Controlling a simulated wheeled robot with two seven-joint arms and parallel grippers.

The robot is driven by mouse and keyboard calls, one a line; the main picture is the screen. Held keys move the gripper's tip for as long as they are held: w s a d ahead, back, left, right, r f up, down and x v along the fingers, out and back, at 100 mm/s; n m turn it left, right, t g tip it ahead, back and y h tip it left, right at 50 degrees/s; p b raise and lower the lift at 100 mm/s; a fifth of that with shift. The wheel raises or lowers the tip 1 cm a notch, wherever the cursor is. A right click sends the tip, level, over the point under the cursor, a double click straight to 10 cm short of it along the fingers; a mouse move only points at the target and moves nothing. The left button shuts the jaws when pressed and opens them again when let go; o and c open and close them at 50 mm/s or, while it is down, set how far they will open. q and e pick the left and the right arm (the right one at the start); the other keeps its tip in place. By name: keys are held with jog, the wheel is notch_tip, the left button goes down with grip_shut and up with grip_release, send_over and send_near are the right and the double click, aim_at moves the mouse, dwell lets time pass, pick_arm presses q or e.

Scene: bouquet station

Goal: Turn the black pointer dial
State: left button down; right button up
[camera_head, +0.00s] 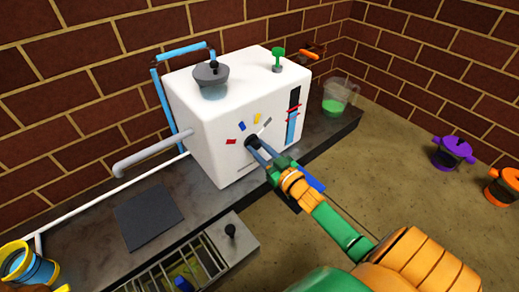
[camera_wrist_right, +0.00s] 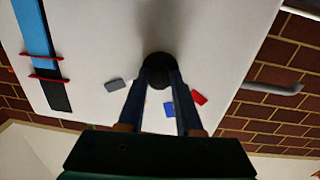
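The black pointer dial (camera_head: 249,141) is on the front of the white machine (camera_head: 222,165). It shows as a dark round knob (camera_wrist_right: 160,62) in the right wrist view. Red (camera_head: 231,141), blue (camera_head: 242,128), yellow (camera_head: 258,118) and grey (camera_head: 266,123) marks sit around it. My right gripper (camera_head: 257,148) is at the dial, with a fingertip on each side of its lower part in the wrist view (camera_wrist_right: 160,80). A gap shows between the fingers. I cannot tell if they press on it. The pointer's direction is hidden. My left gripper is not in view.
A grey spout (camera_head: 140,160) sticks out from the machine's left side. A green knob (camera_head: 277,56) and a grey-lidded bowl (camera_head: 212,80) are on top. A jug of green liquid (camera_head: 338,96) stands right. A grated tray (camera_head: 170,268) lies in front. Purple (camera_head: 453,152) and orange (camera_head: 502,187) containers sit far right.

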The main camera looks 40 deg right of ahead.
grip_shut()
